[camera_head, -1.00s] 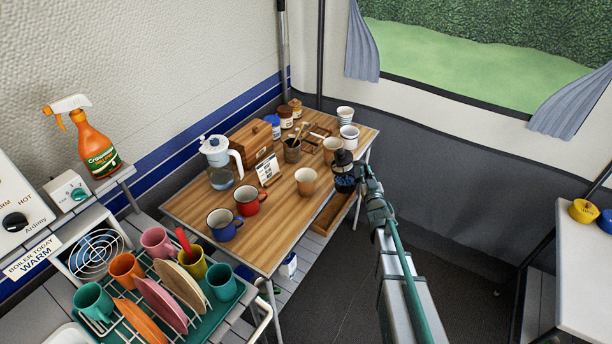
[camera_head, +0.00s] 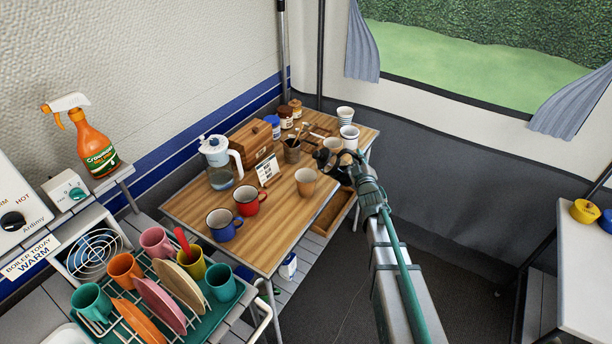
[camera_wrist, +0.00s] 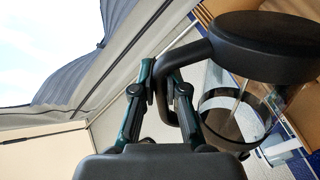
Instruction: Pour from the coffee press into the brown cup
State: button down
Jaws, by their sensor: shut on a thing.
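The coffee press has a black lid, a black handle and a clear body. My gripper (camera_head: 356,168) is shut on its handle. In the head view the press (camera_head: 324,157) is in the air over the right part of the wooden table (camera_head: 262,232), tilted with its lid toward the left. In the wrist view my gripper (camera_wrist: 163,82) clasps the handle, and the press (camera_wrist: 265,45) shows its round lid and glass. A light brown cup (camera_head: 306,181) stands upright just left of and below the press. Another light cup behind the press is mostly hidden.
A blue mug (camera_head: 223,226), a red mug (camera_head: 247,200) and a glass jug (camera_head: 219,165) stand on the left of the table. A small sign (camera_head: 267,172), a wooden box (camera_head: 252,142) and a brush pot (camera_head: 292,151) are behind the brown cup. White cups (camera_head: 349,136) stand at the right edge.

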aim_at(348, 150)
jog(key=shift+s+a+r+n, duration=0.1)
jog(key=shift+a+r+n, duration=0.1)
jog(key=shift+r+n, duration=0.65)
jog(key=shift+a+b, duration=0.2)
jog(key=shift+b, duration=0.1)
jog(key=shift+a+r+n, duration=0.1)
jog(key=shift+r+n, duration=0.05)
jog(key=shift+n, duration=0.2)
jog(key=shift+s+a+r+n+b, duration=0.1)
jog(key=shift+a+r+n+b, duration=0.35)
jog(key=shift+r+n, duration=0.35)
jog(key=shift+a+r+n, duration=0.25)
jog(key=shift+r+n, duration=0.05)
jog(key=shift+r, duration=0.05)
jog(key=shift+a+f+b, duration=0.1)
jog(key=shift+a+b, duration=0.05)
jog(key=shift+b, duration=0.3)
jog(key=b, duration=0.1)
jog(key=a+n+b, duration=0.1)
jog(key=shift+s+a+r+b, duration=0.1)
jog(key=shift+s+r+b, duration=0.05)
jog(key=shift+r+b, duration=0.2)
jog(key=shift+a+r, duration=0.15)
jog(key=shift+r, duration=0.2)
jog(key=shift+s+a+r+n+b, duration=0.1)
jog(key=shift+a+r+n+b, duration=0.25)
jog(key=shift+b, duration=0.65)
jog(key=shift+a+r+n+b, duration=0.1)
jog(key=shift+a+n+b, duration=0.25)
jog(key=shift+b, duration=0.6)
